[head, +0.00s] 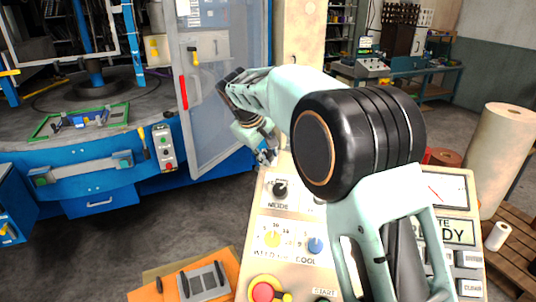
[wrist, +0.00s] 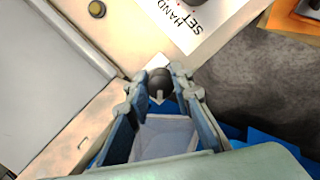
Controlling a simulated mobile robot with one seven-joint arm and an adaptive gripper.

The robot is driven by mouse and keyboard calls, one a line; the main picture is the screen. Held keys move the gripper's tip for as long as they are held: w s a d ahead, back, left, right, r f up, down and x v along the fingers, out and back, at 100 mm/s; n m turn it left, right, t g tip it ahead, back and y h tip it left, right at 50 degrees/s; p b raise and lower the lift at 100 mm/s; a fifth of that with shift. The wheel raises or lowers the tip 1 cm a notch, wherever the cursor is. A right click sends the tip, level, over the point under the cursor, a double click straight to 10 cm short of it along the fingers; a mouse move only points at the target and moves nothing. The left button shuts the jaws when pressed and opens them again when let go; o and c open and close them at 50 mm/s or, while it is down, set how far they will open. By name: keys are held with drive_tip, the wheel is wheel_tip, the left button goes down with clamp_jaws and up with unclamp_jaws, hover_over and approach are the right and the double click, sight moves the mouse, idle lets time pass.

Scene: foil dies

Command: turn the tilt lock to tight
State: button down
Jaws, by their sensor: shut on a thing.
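In the wrist view, a small dark round knob (wrist: 159,80) with a pale pointer mark sits at the edge of a beige panel, between my fingertips. It looks like the tilt lock, though I can read no tight or loose marking beside it. My gripper (wrist: 159,86) is shut on this knob, with one finger on each side. In the head view my gripper (head: 265,156) is at the upper left edge of the beige control console (head: 262,213). The knob cannot be made out there.
The console carries a black mode knob (head: 280,189), a yellow knob (head: 272,239), a blue knob (head: 315,244) and a red button (head: 263,292). A clear door panel (head: 225,100) of the blue machine stands close left of my gripper. My arm covers the console's middle.

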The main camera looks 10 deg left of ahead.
drive_tip(key=c, duration=1.7)
unclamp_jaws()
drive_tip(key=v, duration=1.2)
